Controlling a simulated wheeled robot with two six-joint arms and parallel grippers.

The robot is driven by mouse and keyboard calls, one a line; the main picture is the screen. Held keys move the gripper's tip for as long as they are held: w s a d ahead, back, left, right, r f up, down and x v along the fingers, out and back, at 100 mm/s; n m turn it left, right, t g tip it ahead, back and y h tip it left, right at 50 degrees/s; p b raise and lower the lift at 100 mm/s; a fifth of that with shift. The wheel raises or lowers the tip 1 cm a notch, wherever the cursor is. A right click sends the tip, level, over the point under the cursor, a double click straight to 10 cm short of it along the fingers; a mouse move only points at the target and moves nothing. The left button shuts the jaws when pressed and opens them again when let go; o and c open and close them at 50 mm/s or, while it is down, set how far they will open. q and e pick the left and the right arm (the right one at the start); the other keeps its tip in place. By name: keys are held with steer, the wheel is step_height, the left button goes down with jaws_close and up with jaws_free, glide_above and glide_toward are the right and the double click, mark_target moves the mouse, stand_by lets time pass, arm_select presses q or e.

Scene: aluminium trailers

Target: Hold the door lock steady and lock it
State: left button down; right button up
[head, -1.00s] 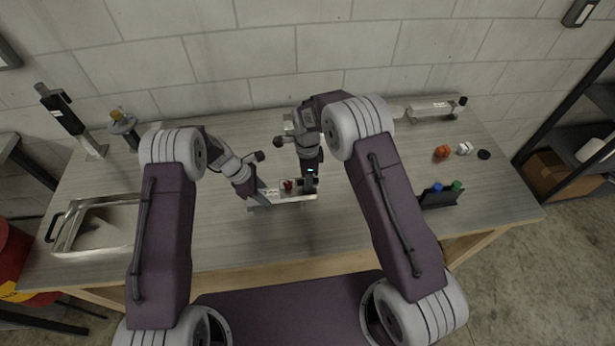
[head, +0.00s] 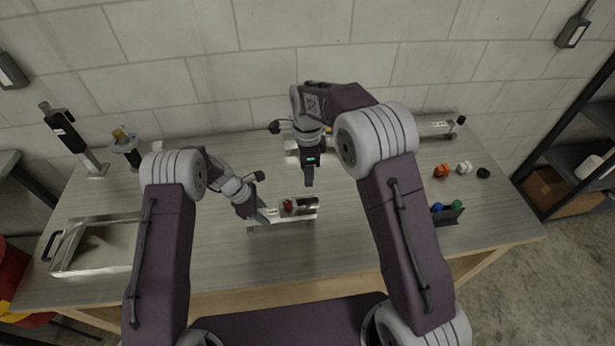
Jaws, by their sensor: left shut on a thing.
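The door lock (head: 305,213), a light metal piece with a red part (head: 288,204) and a dark end at its right, is at the middle of the table near the front. My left gripper (head: 257,219) is shut on its left end. My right gripper (head: 309,182) points down just behind the lock's right end, apart from it. Its fingers overlap in this view, so I cannot tell whether they are open. The lock's finer details are too small to tell whether it is locked.
A metal tray (head: 67,268) lies at the left. A dark upright device (head: 66,132) and a small stand (head: 125,146) are behind it. A metal cylinder (head: 437,128), small coloured knobs (head: 442,170) and a dark holder (head: 447,216) are at the right.

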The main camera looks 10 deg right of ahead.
arm_select(q)
steer(key=c, duration=0.8)
jaws_free()
steer(key=shift+c, duration=0.2)
